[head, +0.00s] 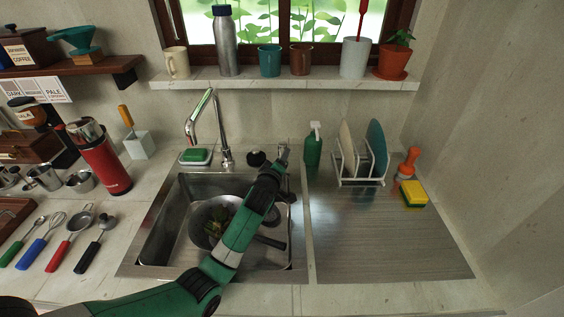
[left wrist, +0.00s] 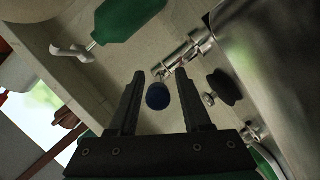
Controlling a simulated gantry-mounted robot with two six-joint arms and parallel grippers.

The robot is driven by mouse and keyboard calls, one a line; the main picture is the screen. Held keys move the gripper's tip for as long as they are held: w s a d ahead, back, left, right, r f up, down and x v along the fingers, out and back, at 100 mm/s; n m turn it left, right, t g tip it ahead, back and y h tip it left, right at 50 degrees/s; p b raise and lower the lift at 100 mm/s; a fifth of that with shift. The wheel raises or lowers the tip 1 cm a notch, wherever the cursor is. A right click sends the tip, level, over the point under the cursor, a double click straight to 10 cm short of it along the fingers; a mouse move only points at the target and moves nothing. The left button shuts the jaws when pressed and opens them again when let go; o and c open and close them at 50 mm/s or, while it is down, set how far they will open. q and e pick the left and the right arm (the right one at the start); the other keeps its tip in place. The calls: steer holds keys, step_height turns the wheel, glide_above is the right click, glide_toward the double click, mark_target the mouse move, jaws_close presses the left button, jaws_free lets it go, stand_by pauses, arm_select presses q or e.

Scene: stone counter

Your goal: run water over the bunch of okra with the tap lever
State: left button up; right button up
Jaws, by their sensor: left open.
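The bunch of okra (head: 216,222) lies in a metal pan or colander (head: 196,228) in the sink, partly behind my left arm. The silver tap (head: 221,135) stands at the back of the sink, and I see no water running from it. The tap lever (head: 283,150) shows as a silver post beyond my left gripper (head: 278,164). In the left wrist view the lever's silver body (left wrist: 188,52) and a round blue end (left wrist: 158,96) show. The blue end appears between the two open fingers; I cannot tell whether they touch it.
A black plug (head: 256,158) sits between tap and lever. A green soap bottle (head: 313,146) stands right of the lever, with a dish rack (head: 358,183) beyond. A green sponge (head: 195,156) lies left of the tap. The drainboard (head: 375,245) is clear in front.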

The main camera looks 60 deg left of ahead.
arm_select(q)
steer(key=shift+a, duration=0.1)
jaws_close()
stand_by(1.4)
